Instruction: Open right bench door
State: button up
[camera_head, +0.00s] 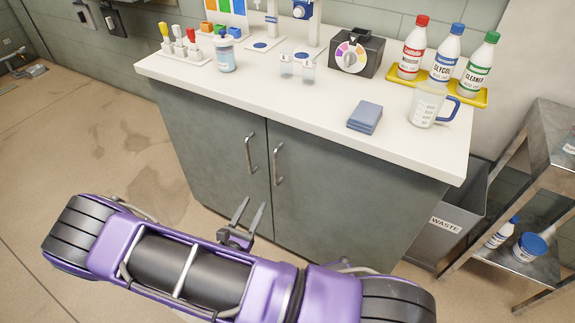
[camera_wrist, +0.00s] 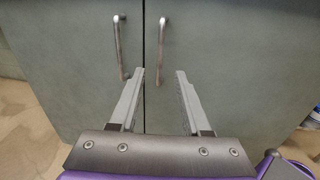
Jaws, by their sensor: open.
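The bench has two grey-green doors with a vertical metal handle each, side by side at the middle seam. Both doors look shut. The right bench door (camera_head: 325,195) carries the right handle (camera_head: 278,164); in the wrist view this handle (camera_wrist: 162,38) stands above and between my finger tips. The left door (camera_head: 215,150) carries the left handle (camera_head: 250,152), which shows near my left fingertip in the wrist view (camera_wrist: 120,45). My gripper (camera_head: 247,207) is open and empty, in front of the doors and below the handles in the picture. It touches neither handle as far as I can see.
The white bench top (camera_head: 300,105) holds bottles, a jug (camera_head: 427,105), a blue box (camera_head: 365,117) and a dial device (camera_head: 356,53). A grey waste bin (camera_head: 445,225) and a metal shelf (camera_head: 530,180) stand to the right. Open floor (camera_head: 60,130) lies to the left.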

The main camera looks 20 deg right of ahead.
aim_at(275, 168)
jog(key=shift+n, duration=0.3)
jog(key=x, duration=0.5)
jog(key=b+x, duration=0.1)
jog(key=x, duration=1.1)
jog(key=shift+w+d+f, duration=0.1)
jog(key=shift+f, duration=0.3)
grip_shut()
